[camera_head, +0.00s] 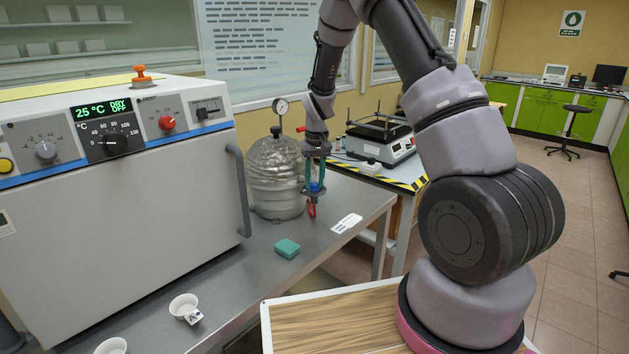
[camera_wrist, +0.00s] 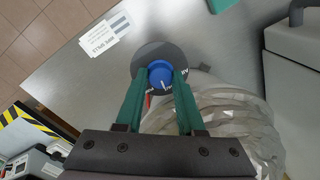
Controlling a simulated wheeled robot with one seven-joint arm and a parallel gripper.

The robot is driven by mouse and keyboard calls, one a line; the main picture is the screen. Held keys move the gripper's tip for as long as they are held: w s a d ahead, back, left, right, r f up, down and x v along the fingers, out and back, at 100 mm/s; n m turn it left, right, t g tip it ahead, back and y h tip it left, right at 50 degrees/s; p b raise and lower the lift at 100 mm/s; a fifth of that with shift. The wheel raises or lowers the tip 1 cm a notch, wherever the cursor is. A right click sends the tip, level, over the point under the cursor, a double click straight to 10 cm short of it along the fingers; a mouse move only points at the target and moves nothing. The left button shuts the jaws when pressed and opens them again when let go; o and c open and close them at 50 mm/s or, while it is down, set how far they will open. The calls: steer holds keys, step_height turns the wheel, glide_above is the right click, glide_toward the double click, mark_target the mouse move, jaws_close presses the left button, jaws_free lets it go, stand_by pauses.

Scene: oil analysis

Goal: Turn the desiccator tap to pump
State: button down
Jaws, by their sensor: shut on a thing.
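The desiccator (camera_head: 275,178) is a foil-wrapped round vessel on the steel bench, with a pressure gauge (camera_head: 280,107) on top. Its tap (camera_wrist: 160,73) is a blue knob with a white pointer line on a dark round dial plate (camera_wrist: 147,54). In the wrist view the pointer slants down and right; some lettering shows at the plate's lower right, partly hidden by a finger. My gripper (camera_wrist: 160,80) has its green fingers closed on the knob's two sides. In the head view my gripper (camera_head: 315,185) hangs down at the desiccator's right side, and a red part shows below it.
A grey oven (camera_head: 150,190) with a side handle stands left of the desiccator. A balance-like device (camera_head: 380,143) stands behind at right.

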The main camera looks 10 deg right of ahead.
mark_target(316, 184)
steer(key=m, duration=0.5)
steer(key=shift+m, duration=2.5)
steer(key=c, duration=0.5)
jaws_free()
steer(key=r, duration=1)
steer(key=shift+s+d+r, duration=0.15)
steer(key=shift+s+r, duration=0.1)
steer(key=shift+r, duration=0.15)
